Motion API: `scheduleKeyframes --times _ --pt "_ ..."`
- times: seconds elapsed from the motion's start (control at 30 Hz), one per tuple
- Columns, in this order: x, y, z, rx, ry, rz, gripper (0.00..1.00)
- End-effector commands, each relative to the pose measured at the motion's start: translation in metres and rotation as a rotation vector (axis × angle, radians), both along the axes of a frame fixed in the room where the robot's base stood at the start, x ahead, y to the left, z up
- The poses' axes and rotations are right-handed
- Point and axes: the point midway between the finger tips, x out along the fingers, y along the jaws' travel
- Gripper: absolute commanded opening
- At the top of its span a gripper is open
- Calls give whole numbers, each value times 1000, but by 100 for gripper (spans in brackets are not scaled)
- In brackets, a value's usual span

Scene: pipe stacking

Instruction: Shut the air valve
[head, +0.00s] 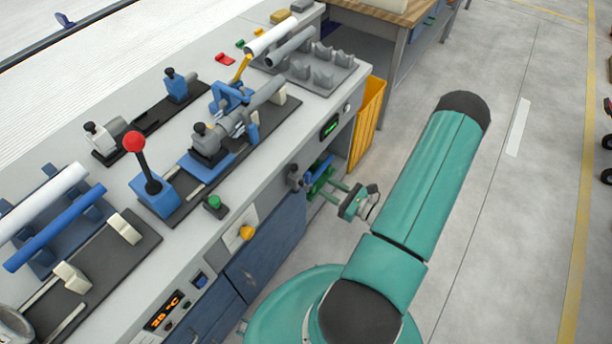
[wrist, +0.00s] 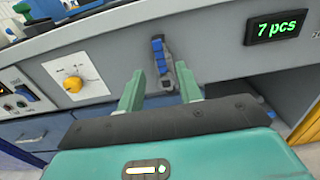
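The air valve (head: 320,168) is on the front face of the bench, with a blue lever and a grey body. It also shows in the wrist view (wrist: 159,55), where the blue lever hangs roughly upright against the panel. My gripper (head: 318,186) is open in front of the bench, near the valve. In the wrist view the two green fingers of my gripper (wrist: 160,85) stand apart, one on each side of the valve in the picture. Nothing is held between them. Whether the fingertips touch the valve or are short of it, I cannot tell.
A yellow rotary knob (wrist: 73,84) is on the panel left of the valve; a green display (wrist: 276,28) is to the right. A red-knobbed lever (head: 133,142) and pipe fixtures stand on the bench top. A yellow bin (head: 367,125) is beside the bench.

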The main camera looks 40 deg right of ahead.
Motion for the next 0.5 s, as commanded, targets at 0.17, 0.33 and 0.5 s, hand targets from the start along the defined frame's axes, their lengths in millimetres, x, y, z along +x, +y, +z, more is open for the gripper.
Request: scheduleKeyframes --times 0.17,0.33,0.5 --pt "35 14 0 0 0 4 35" --pt "64 24 0 0 0 4 35" --pt "81 30 0 0 1 3 35"
